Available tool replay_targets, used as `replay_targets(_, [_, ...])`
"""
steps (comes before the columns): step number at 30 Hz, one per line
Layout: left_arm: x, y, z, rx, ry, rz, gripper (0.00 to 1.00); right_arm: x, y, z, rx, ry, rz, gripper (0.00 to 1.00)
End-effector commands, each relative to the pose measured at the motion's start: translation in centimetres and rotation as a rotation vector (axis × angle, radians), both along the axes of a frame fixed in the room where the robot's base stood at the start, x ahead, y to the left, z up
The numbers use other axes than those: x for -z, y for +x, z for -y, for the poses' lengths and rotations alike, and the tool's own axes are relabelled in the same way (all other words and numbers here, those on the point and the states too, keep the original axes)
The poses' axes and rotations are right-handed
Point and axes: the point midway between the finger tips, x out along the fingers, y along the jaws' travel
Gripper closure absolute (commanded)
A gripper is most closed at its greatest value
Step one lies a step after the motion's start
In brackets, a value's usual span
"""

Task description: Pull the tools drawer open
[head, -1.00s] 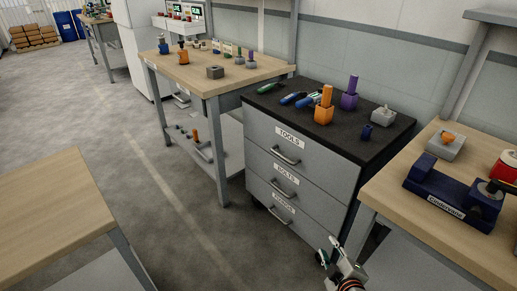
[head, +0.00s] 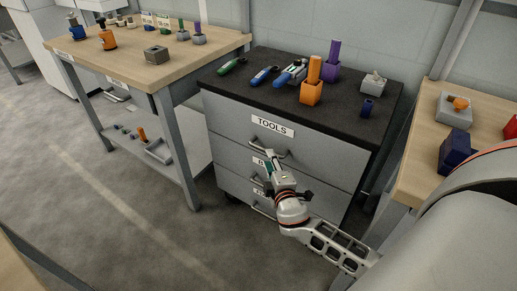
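The grey drawer cabinet has a black top. Its top drawer, labelled TOOLS (head: 225,121), is shut, with its front flush with the cabinet. The drawer's metal handle (head: 254,144) shows under the label, its middle partly covered by my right gripper. My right gripper (head: 269,160) is at the handle, its fingers pointing up toward it. I cannot tell whether the fingers touch the handle or stand around it, nor how far apart they are. My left gripper is not in view.
The black cabinet top (head: 215,82) carries screwdrivers, an orange holder (head: 311,93), a purple holder (head: 331,71) and small parts. A workbench (head: 125,64) stands to the left and another (head: 427,134) to the right. The floor (head: 110,185) in front is clear.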

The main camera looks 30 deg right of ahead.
Motion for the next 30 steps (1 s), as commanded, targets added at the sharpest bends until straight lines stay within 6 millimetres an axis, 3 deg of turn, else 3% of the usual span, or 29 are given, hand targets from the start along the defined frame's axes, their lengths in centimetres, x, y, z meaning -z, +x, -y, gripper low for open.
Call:
replay_targets(6, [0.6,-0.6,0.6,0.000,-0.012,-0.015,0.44,0.6,3.2,1.4,0.001,-0.002,-0.001,0.71])
replay_targets(12, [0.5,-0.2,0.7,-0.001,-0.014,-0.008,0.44,1.0,5.2,2.1,0.000,0.001,-0.002,0.71])
replay_targets(23, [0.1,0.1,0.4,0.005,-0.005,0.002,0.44,0.9,5.9,2.4,0.000,0.002,-0.001,0.71])
replay_targets(24, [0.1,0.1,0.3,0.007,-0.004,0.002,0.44,0.9,5.9,2.4,0.000,0.002,-0.001,0.74])
replay_targets(27, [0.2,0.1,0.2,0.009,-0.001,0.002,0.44,0.9,5.8,2.4,0.000,0.002,-0.001,1.00])
replay_targets(30, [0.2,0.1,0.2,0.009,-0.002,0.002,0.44,0.9,5.8,2.4,0.000,0.002,-0.001,1.00])
